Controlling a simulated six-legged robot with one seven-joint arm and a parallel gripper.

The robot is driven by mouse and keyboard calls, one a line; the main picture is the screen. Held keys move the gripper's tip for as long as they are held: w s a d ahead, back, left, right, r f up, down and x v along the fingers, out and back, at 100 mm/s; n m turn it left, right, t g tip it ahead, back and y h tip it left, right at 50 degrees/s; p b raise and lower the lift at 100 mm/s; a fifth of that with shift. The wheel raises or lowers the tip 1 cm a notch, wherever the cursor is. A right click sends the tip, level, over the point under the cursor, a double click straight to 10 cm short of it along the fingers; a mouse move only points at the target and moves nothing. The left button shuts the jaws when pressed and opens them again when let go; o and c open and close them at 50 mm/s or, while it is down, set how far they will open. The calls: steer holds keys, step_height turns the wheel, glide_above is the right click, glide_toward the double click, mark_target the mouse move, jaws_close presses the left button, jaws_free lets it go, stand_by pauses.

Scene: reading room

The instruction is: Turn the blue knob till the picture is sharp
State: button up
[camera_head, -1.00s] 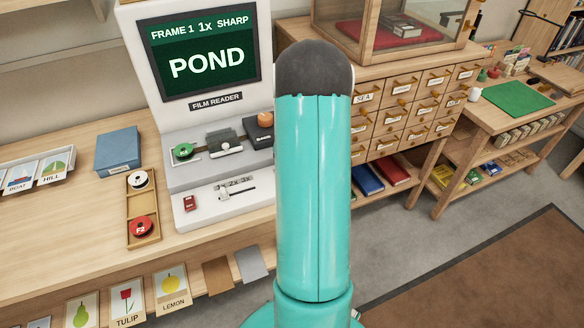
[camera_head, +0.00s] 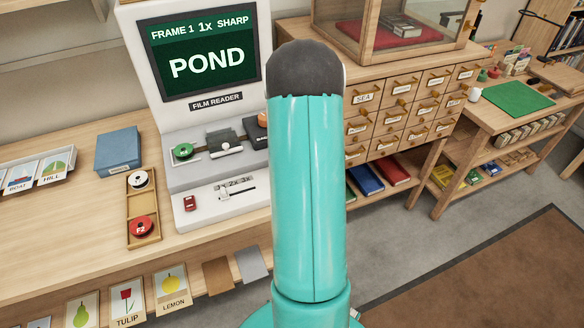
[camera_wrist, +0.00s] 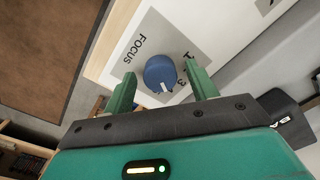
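The blue knob (camera_wrist: 160,72) is in the wrist view, next to the word FOCUS on a white panel with a grey numbered scale. A white mark shows on its near side. My gripper (camera_wrist: 159,76) is open, with one green finger on each side of the knob and a visible gap at both sides. In the head view the film reader (camera_head: 222,225) has a screen (camera_head: 205,62) reading "FRAME 1 1x SHARP" with a crisp word POND. My arm hides the knob and my gripper there.
A wooden tray (camera_head: 157,218) with film reels stands left of the reader, near a blue box (camera_head: 118,149). A card-drawer cabinet (camera_head: 395,112) stands behind my arm at the right.

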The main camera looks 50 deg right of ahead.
step_height(320, 180, up, 14)
steer(key=shift+s, duration=0.15)
stand_by(0.5)
steer(key=shift+f, duration=0.1)
stand_by(0.3)
